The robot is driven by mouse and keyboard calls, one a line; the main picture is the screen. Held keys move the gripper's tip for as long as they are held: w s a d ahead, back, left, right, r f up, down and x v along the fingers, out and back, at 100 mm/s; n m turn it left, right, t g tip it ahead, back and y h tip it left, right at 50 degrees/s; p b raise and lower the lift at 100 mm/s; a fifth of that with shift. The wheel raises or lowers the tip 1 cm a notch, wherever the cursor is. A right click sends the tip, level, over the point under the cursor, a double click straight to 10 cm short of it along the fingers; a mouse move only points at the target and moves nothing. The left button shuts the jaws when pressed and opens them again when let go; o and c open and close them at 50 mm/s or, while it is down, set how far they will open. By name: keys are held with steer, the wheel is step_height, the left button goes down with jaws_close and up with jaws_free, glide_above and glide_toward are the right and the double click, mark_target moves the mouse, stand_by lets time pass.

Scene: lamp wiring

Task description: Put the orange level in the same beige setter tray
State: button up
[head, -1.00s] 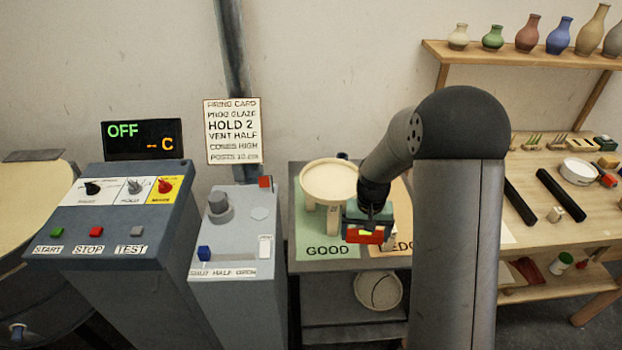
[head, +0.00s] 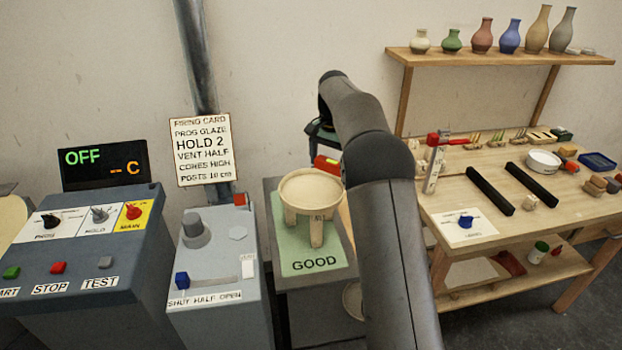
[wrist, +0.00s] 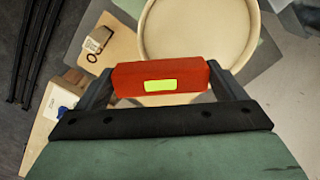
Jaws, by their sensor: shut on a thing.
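My gripper (wrist: 162,84) is shut on the orange level (wrist: 160,71), a red-orange block with a yellow-green vial. In the head view the level (head: 326,164) shows just right of and behind the round beige tray, partly hidden by my arm. The tray (head: 310,186) has a raised rim and stands on short posts on the green GOOD mat; it looks empty. In the wrist view the tray (wrist: 200,35) lies beyond the level, which overlaps its near edge in the picture. I cannot tell the height between them.
The GOOD mat (head: 300,255) lies left of my arm. A workbench (head: 520,215) at right carries black bars (head: 490,190), a white bowl (head: 544,160) and small items. A vase shelf (head: 500,57) is above. Control consoles (head: 90,240) stand at left.

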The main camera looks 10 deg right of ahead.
steer(key=p, duration=0.2)
glide_above(311, 192)
step_height(311, 192, down, 7)
steer(key=shift+r, duration=0.15)
steer(key=shift+f, duration=1.5)
steer(key=o, duration=0.7)
steer(key=shift+f, duration=0.1)
